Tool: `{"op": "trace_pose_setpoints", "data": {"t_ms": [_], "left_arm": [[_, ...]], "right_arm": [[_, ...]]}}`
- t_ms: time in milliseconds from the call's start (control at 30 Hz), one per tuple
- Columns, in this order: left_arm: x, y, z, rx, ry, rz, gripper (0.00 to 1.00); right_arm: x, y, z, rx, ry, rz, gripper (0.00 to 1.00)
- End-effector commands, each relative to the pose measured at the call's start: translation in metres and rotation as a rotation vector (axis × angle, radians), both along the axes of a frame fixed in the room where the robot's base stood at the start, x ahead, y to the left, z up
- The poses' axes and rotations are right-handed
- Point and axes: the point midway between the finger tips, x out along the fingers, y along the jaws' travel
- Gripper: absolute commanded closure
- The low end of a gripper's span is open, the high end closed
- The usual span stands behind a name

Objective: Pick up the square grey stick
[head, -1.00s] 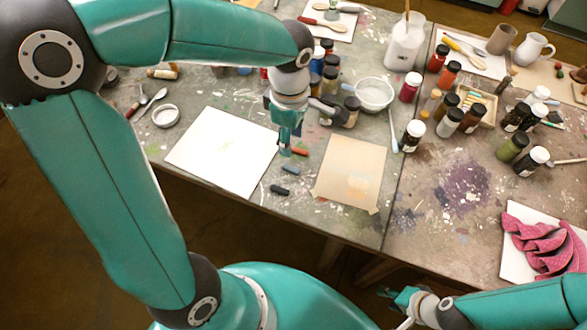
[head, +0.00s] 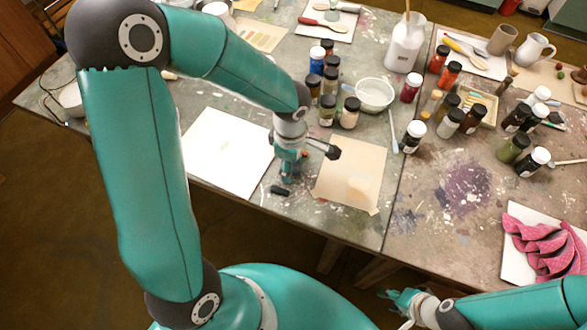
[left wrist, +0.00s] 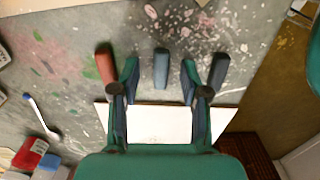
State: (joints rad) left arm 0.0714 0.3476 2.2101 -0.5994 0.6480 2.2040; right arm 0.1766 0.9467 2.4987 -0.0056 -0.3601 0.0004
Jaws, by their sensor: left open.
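The square grey stick (left wrist: 161,68) shows in the left wrist view as a blue-grey bar on the paint-spotted table. My left gripper (left wrist: 160,72) is open, with one finger on each side of this stick and a gap at both sides. In the head view my left gripper (head: 288,178) points down and hides the grey stick. A red stick (left wrist: 104,62) lies just outside one finger and a dark stick (left wrist: 218,70) just outside the other. The dark stick (head: 281,190) also shows in the head view. My right gripper (head: 400,297) is low, off the table's front edge.
A white sheet (head: 222,150) lies left of my left gripper and a tan sheet (head: 352,175) lies right of it. Several paint jars (head: 349,113) and a white bowl (head: 374,94) stand behind. The table's front edge is close by.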

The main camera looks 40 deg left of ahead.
Motion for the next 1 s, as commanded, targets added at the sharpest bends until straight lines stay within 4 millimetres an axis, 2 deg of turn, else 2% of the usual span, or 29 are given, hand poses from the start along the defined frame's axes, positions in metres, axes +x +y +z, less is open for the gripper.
{"op": "trace_pose_setpoints", "data": {"t_ms": [133, 300, 400, 767, 1000], "left_arm": [[0.000, 0.000, 0.000, 0.000, 0.000, 0.000, 0.56], [0.000, 0.000, 0.000, 0.000, -0.001, 0.000, 0.85], [0.000, 0.000, 0.001, 0.000, -0.001, 0.000, 0.97], [0.000, 0.000, 0.002, 0.000, -0.002, -0.001, 0.97], [0.001, 0.000, 0.017, 0.001, -0.004, -0.001, 0.97]], "right_arm": [[0.000, 0.000, 0.000, 0.000, 0.000, 0.000, 0.60], [0.000, 0.000, 0.000, 0.000, 0.000, 0.000, 0.60], [0.000, 0.000, 0.000, 0.000, 0.000, 0.000, 0.60], [0.000, 0.000, 0.000, 0.000, 0.000, 0.000, 0.60], [0.000, 0.000, 0.002, 0.000, 0.000, 0.000, 0.60]]}}
